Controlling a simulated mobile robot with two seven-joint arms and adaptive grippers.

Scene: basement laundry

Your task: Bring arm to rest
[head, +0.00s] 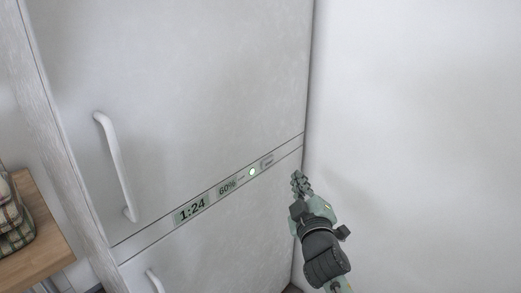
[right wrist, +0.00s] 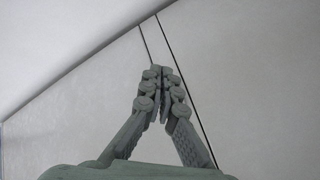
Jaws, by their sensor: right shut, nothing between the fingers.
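My right gripper (head: 297,177) is shut and empty, with its fingertips together. In the head view it is in front of the right edge of a tall white appliance (head: 190,80), near the white wall. The right wrist view also shows the closed fingers (right wrist: 160,72), with a pale panel and dark seam lines beyond them. I cannot tell whether the fingertips touch that surface. My left gripper is not in view.
The appliance has two white handles, an upper one (head: 117,170) and a lower one (head: 154,281), and a display strip (head: 192,208) reading 1:24 and 60%. A bare white wall (head: 430,110) is at right. A wooden surface (head: 40,250) bears a plaid item (head: 14,225) at left.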

